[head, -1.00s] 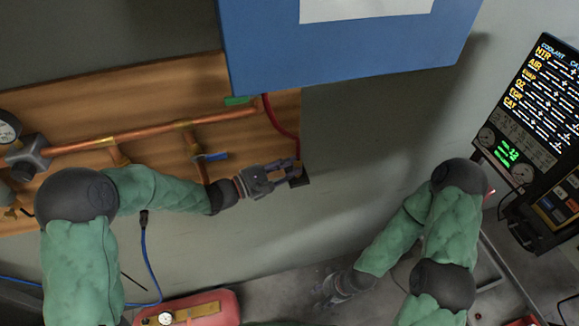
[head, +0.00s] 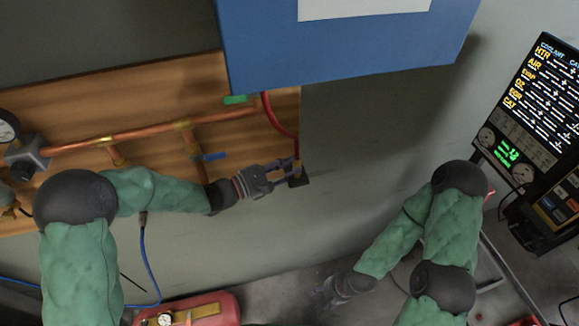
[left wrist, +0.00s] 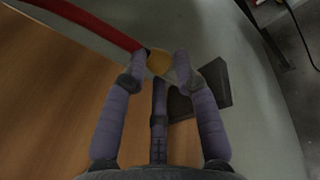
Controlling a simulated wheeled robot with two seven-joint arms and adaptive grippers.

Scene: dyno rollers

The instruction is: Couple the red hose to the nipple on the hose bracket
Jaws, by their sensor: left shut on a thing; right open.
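The red hose (head: 272,116) hangs from under the blue panel down to my left gripper (head: 294,168). In the left wrist view the red hose (left wrist: 88,20) comes in from the upper left and ends in a brass-coloured fitting (left wrist: 159,62). My left gripper (left wrist: 160,68) is shut on this hose end, with a finger on each side. The dark hose bracket (head: 301,180) is on the wall right at the fingertips; it also shows behind the right finger in the left wrist view (left wrist: 216,82). I cannot make out the nipple. My right gripper (head: 330,290) is open and empty, low over the floor.
Copper pipes (head: 110,138) with a blue-handled valve (head: 214,156) run along the wooden board left of the gripper. The blue panel (head: 350,50) overhangs above. A lit gauge console (head: 530,110) stands at the right. The wall right of the bracket is clear.

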